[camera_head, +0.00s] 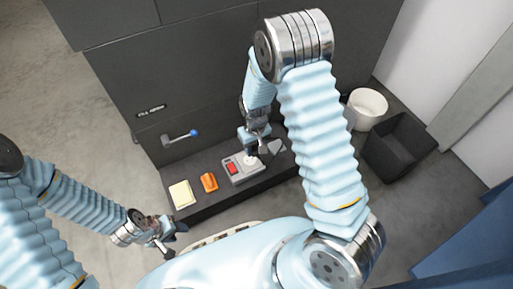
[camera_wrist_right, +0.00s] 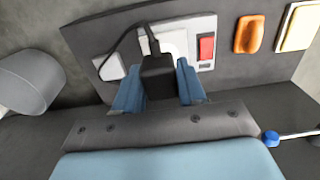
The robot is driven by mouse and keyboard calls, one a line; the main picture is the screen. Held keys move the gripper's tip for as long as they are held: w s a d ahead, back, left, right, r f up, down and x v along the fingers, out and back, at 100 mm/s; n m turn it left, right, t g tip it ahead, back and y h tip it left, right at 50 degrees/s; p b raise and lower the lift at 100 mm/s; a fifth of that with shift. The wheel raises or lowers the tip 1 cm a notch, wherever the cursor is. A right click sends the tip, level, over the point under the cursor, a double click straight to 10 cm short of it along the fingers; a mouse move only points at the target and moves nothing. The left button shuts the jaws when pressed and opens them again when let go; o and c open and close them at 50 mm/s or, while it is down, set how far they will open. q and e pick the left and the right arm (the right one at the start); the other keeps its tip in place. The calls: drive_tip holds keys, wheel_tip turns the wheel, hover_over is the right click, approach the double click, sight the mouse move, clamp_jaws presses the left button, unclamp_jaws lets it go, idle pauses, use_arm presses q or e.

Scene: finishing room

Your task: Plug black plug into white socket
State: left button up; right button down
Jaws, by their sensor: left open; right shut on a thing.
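The black plug (camera_wrist_right: 158,77) is between the two blue fingers of my right gripper (camera_wrist_right: 159,88), which is shut on it. The white socket (camera_wrist_right: 176,40) is directly beyond the plug in the right wrist view, on a light grey unit (camera_wrist_right: 208,27) with a red switch (camera_wrist_right: 206,48). The plug overlaps the socket's face; I cannot tell whether its pins are in. In the head view my right gripper (camera_head: 252,143) is over the socket unit (camera_head: 243,174), partly hiding the socket. My left gripper (camera_head: 167,236) is open and empty at the lower left, away from the unit.
A black cord runs from the plug toward a pale block (camera_wrist_right: 110,67). An orange object (camera_head: 209,182) and a cream pad (camera_head: 181,195) lie beside the unit. A blue-tipped lever (camera_head: 181,137) sticks out nearby. A white bucket (camera_head: 368,107) and a black bin (camera_head: 397,147) stand right.

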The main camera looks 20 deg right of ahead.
sight(250, 160)
drive_tip(key=shift+w+a+f+b, duration=0.15)
drive_tip(key=shift+w+f+b, duration=0.35)
drive_tip(key=shift+w+f, duration=0.15)
drive_tip(key=shift+w+a+f+b, duration=0.15)
drive_tip(key=shift+w+f+b, duration=0.35)
drive_tip(key=shift+f, duration=0.25)
drive_tip(key=shift+w+a+f, duration=0.1)
drive_tip(key=shift+w+f, duration=0.15)
drive_tip(key=shift+w, duration=0.15)
drive_tip(key=shift+f+b, duration=1.9)
drive_tip(key=shift+f, duration=0.5)
drive_tip(key=shift+f+b, duration=0.4)
drive_tip(key=shift+f, duration=0.2)
drive_tip(key=c, duration=1.4)
unclamp_jaws()
drive_tip(key=shift+o, duration=0.2)
drive_tip(key=o, duration=0.8)
drive_tip(key=shift+o, duration=0.3)
